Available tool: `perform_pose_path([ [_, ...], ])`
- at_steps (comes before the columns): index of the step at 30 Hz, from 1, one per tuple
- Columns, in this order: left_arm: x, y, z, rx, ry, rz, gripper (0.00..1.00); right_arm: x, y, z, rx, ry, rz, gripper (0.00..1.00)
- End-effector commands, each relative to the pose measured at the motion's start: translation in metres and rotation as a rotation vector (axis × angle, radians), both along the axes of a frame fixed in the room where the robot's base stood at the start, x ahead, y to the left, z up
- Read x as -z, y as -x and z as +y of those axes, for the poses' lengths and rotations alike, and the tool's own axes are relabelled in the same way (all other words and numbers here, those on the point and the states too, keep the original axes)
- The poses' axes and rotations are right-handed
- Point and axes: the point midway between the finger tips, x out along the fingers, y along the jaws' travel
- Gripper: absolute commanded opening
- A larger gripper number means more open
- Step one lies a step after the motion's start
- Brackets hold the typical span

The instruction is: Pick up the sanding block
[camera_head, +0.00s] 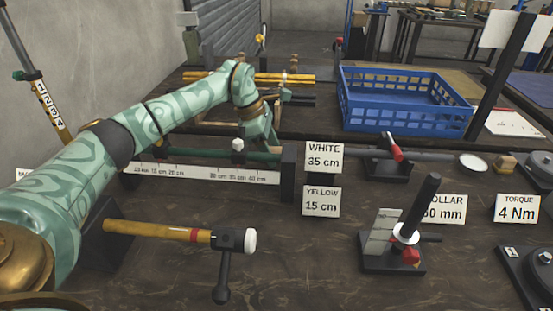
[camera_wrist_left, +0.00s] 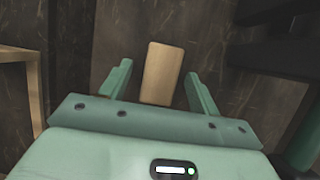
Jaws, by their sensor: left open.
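A plain tan block, which looks like the sanding block (camera_wrist_left: 164,76), shows in the left wrist view. My left gripper (camera_wrist_left: 158,69) is open, with one finger on each side of the block and a gap on both sides. The near end of the block is hidden behind the gripper body. I cannot tell how far the fingertips are above the table. In the head view my left arm reaches to the back middle of the bench, and the gripper (camera_head: 268,135) hangs there, partly hidden. The block under it cannot be made out there. My right gripper is not in view.
A blue crate (camera_head: 405,103) stands right of the gripper. A long ruler fixture (camera_head: 205,174) lies in front, with signs (camera_head: 323,158) beside it. Yellow rods (camera_head: 215,77) lie behind. A small brown block (camera_head: 503,164) sits far right.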

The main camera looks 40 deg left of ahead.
Motion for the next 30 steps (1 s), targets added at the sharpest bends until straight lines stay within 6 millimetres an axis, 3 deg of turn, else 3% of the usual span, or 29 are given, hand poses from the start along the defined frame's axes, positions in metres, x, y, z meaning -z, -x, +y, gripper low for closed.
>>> perform_pose_path([
  [7,0.002,-0.001,-0.001,-0.001,0.001,-0.003,0.59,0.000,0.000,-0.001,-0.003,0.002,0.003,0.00],
  [12,0.002,-0.001,-0.001,-0.001,0.000,-0.002,0.13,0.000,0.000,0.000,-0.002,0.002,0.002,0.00],
  [22,-0.004,-0.001,-0.001,-0.001,0.000,-0.005,0.13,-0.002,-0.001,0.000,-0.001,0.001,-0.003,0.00],
  [30,-0.065,-0.001,-0.001,-0.001,-0.001,-0.011,0.13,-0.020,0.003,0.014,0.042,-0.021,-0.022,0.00],
])
